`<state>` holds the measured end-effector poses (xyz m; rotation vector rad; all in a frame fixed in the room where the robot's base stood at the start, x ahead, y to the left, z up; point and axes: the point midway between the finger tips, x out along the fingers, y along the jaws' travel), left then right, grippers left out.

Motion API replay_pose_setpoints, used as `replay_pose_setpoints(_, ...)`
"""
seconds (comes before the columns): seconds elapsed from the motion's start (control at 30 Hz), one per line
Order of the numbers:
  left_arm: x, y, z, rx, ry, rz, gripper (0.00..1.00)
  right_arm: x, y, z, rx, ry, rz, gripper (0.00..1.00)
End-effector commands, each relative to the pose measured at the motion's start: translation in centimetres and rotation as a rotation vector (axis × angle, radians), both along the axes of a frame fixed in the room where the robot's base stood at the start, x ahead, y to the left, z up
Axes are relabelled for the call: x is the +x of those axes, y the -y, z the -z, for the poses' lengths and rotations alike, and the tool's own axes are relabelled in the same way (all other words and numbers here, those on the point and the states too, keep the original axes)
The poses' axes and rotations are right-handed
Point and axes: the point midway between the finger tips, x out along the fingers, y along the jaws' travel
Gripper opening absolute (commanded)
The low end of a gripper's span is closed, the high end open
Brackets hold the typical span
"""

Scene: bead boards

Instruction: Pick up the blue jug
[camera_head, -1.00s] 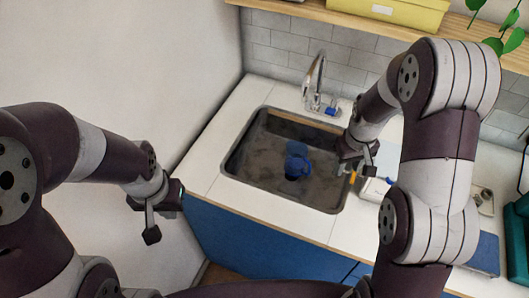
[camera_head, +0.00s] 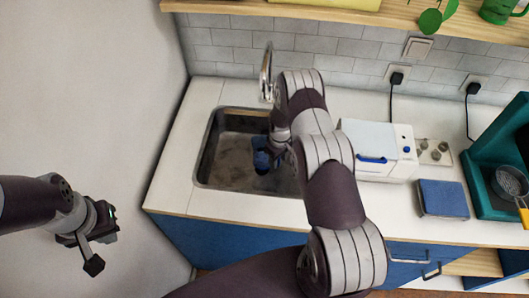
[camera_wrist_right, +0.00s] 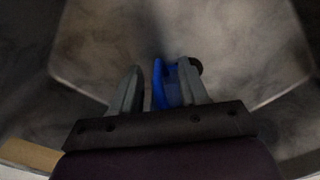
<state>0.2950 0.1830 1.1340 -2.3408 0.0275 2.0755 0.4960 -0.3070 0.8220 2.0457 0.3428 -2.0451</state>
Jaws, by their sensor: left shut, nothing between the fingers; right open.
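The blue jug (camera_head: 261,160) stands in the sink (camera_head: 205,165), partly hidden by my right arm. My right gripper (camera_head: 276,153) is down in the sink at the jug. In the right wrist view the fingers of my right gripper (camera_wrist_right: 160,88) are apart, and part of the blue jug (camera_wrist_right: 168,88) shows between them. I cannot tell whether they touch it. My left gripper (camera_head: 97,252) is shut and empty, well left of the counter.
A steel faucet (camera_head: 266,75) rises behind the sink. A white box-shaped appliance (camera_head: 375,145) stands on the counter to the right, with a blue-topped item (camera_head: 443,198) beyond it. A teal stand (camera_head: 495,165) is at the far right. The wall is close on the left.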

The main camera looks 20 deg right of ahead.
Motion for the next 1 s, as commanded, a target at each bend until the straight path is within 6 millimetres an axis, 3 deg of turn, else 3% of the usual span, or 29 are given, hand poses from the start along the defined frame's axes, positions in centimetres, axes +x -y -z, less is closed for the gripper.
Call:
replay_pose_setpoints(0.27,0.0,0.0,-0.1,0.000,-0.001,0.000,0.00,0.0,0.0,1.0,0.000,0.001,0.000,0.44)
replay_pose_setpoints(0.3,0.0,0.0,-0.1,0.000,-0.001,0.000,0.00,0.0,0.0,1.0,0.000,0.001,0.000,0.37)
replay_pose_setpoints(0.4,0.0,0.0,-0.1,0.000,-0.001,0.000,0.00,0.0,0.0,1.0,0.000,0.001,0.000,0.05)
replay_pose_setpoints(0.43,0.0,0.0,-0.1,0.000,-0.001,0.000,0.00,0.0,0.0,1.0,0.000,0.001,0.000,0.00)
replay_pose_setpoints(0.83,0.0,0.0,-0.1,0.000,-0.001,0.000,0.00,0.1,0.0,0.9,0.000,0.002,0.000,0.00)
replay_pose_setpoints(1.0,0.0,0.0,0.4,0.000,-0.001,0.000,0.00,0.2,0.0,-0.6,-0.002,0.005,0.000,0.00)
